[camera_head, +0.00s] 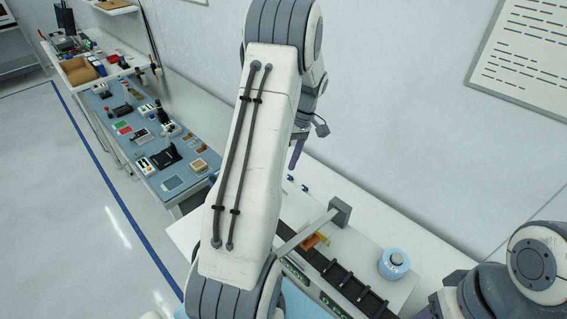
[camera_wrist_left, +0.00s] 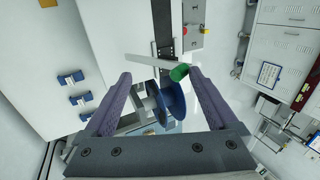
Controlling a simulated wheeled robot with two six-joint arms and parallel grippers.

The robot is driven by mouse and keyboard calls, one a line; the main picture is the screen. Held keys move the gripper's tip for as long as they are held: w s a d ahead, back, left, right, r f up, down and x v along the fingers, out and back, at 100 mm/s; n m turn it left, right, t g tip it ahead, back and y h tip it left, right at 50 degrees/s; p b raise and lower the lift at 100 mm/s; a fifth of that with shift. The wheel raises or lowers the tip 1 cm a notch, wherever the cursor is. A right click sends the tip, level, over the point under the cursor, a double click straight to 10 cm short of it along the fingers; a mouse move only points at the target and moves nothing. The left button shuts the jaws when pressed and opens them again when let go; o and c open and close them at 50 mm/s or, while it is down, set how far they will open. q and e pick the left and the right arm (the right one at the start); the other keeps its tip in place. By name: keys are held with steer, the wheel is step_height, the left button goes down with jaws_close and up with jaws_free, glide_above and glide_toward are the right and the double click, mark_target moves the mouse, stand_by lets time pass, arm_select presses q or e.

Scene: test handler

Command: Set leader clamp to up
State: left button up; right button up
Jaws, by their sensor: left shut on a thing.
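My left gripper (camera_wrist_left: 159,78) has its two purple fingers spread around a blue reel (camera_wrist_left: 174,103), which shows between them in the left wrist view and looks held. A grey bar (camera_wrist_left: 150,62) runs just beyond the fingertips. A green knob (camera_wrist_left: 179,72) sits at its end, close to the right-hand fingertip; I cannot tell whether they touch. I cannot tell for certain which part is the leader clamp. In the head view one purple finger (camera_head: 297,152) shows past my left arm, and the arm hides the reel. My right gripper is out of view.
A black slotted track (camera_head: 345,278) runs along the white bench, with a grey block (camera_head: 340,211) on a bar and a blue round container (camera_head: 393,263) beside it. Small blue clips (camera_wrist_left: 72,78) sit on the white surface. A blue-topped bench (camera_head: 173,182) with several devices stands left.

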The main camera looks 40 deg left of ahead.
arm_select(q)
steer(key=shift+w+d+f, duration=0.1)
steer(key=shift+w+f, duration=0.15)
steer(key=p+v, duration=0.4)
steer(key=v, duration=0.6)
steer(key=shift+r, duration=0.45)
steer(key=shift+s, duration=0.15)
